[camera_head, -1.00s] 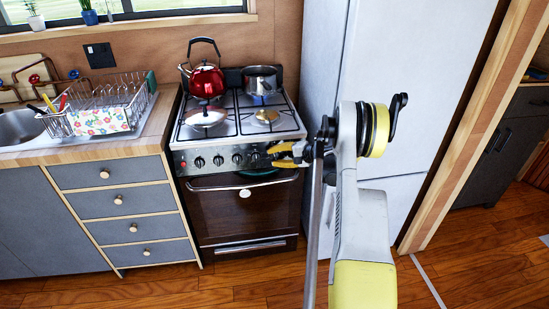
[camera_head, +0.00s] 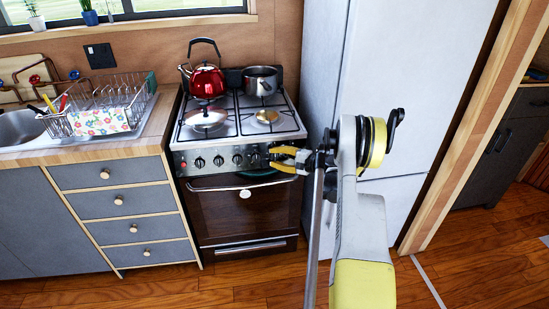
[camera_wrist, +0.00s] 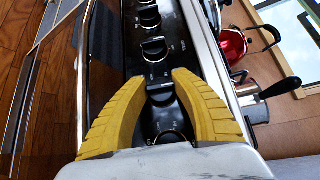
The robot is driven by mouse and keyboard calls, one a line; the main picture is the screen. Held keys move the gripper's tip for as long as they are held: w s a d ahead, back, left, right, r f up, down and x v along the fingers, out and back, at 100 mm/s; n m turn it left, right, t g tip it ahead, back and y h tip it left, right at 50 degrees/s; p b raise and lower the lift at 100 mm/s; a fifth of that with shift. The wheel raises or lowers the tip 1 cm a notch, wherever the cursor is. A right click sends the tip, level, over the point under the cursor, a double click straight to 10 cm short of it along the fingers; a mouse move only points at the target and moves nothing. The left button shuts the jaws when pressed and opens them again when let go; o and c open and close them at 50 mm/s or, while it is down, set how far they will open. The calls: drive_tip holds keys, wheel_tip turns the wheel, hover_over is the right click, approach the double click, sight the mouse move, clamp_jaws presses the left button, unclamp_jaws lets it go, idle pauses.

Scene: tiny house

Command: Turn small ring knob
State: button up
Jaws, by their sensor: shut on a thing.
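The stove's black front panel carries a row of round black knobs (camera_head: 218,160). My gripper (camera_head: 272,158) is at the right end of this row, its yellow fingers reaching left to the panel. In the wrist view the two curved yellow fingers (camera_wrist: 159,77) lie on either side of a small dark knob (camera_wrist: 160,92) and are shut on it. Further knobs (camera_wrist: 153,48) run on beyond the fingertips. From the head view the gripped knob is mostly hidden by my fingers.
A red kettle (camera_head: 206,80) and a steel pot (camera_head: 260,80) stand on the stove's back burners. The oven door handle (camera_head: 240,186) runs just below the knobs. A white fridge (camera_head: 400,90) stands to the right. Drawers and a dish rack (camera_head: 105,112) are left.

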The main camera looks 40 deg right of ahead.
drive_tip(key=o, duration=1.2)
drive_tip(key=shift+w, duration=0.1)
drive_tip(key=v, duration=1.2)
